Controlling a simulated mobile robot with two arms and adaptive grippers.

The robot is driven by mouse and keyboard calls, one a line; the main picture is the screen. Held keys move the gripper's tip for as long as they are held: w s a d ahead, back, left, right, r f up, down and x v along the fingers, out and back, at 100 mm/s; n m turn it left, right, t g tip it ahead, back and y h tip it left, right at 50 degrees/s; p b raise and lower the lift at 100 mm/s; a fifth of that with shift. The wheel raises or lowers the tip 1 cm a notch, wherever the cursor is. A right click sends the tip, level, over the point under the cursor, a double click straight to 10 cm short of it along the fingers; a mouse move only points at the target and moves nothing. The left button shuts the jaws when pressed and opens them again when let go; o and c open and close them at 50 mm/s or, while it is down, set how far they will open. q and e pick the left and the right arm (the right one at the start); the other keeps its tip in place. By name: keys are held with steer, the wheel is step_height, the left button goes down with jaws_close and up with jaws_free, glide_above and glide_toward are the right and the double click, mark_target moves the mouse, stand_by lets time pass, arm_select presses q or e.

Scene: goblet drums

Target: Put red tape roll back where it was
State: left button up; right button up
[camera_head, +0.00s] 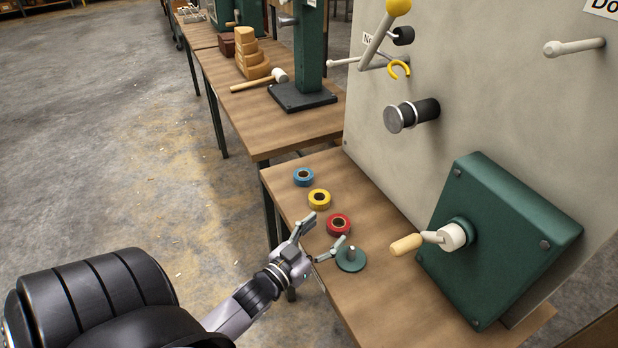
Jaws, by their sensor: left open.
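The red tape roll (339,224) lies flat on the wooden table, at the near end of a row with the yellow tape roll (319,199) and the blue tape roll (303,177). A round green stand with a short peg (351,259) is just nearer than the red roll, and its peg is bare. My left gripper (326,237) is open and empty, its fingers spread at the table's left edge. One finger is left of the red roll, and the other is close to the green stand. I cannot tell whether that finger touches it. My right gripper is not in view.
A green box with a wooden-handled crank (408,244) stands at the table's right. A grey panel (470,110) with knobs and levers rises behind it. A farther table (262,119) holds a mallet (260,81), wooden blocks and a green press. Floor at left is clear.

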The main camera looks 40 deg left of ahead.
arm_select(q)
steer(key=s, duration=0.5)
steer(key=shift+s, duration=0.4)
